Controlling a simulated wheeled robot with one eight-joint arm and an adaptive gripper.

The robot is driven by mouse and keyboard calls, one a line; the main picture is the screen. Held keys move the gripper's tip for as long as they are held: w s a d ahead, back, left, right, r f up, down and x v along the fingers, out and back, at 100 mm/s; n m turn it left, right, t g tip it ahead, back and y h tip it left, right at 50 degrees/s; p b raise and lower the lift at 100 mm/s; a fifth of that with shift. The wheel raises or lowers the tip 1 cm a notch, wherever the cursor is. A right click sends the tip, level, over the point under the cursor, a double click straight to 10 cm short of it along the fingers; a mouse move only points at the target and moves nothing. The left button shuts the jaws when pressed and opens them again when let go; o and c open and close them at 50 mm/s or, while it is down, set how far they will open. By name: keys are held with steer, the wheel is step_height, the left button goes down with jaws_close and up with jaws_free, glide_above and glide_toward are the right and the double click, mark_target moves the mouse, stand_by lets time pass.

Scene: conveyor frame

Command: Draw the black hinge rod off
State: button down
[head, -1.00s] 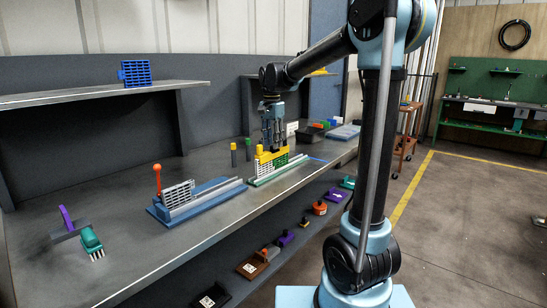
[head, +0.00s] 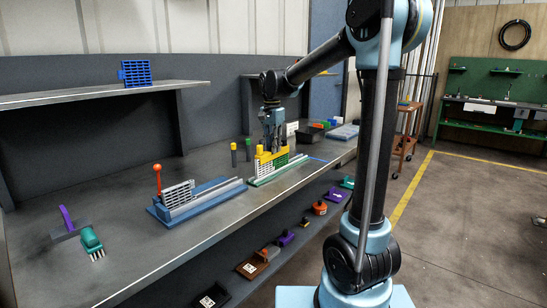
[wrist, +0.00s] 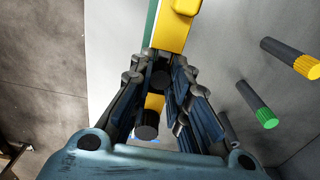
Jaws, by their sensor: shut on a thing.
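The black hinge rod (wrist: 160,79) shows as a dark round end between the fingertips in the wrist view. My gripper (wrist: 160,74) is shut on it. A second dark round end (wrist: 147,125) shows nearer the palm, over the yellow part; I cannot tell what it belongs to. In the head view my gripper (head: 272,146) points down at the yellow and white slatted piece (head: 271,163), which stands on a green rail base (head: 285,172). The fingers hide the rod there, and I cannot tell how deep it sits.
Two upright grey pegs, yellow-topped (head: 234,155) and green-topped (head: 248,151), stand left of the gripper. A blue rail base (head: 205,203) with a grey slatted panel and an orange lever (head: 157,181) sits nearer. Dark trays (head: 311,133) lie behind.

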steer(key=shift+r, duration=0.3)
step_height(320, 180, up, 11)
stand_by(1.6)
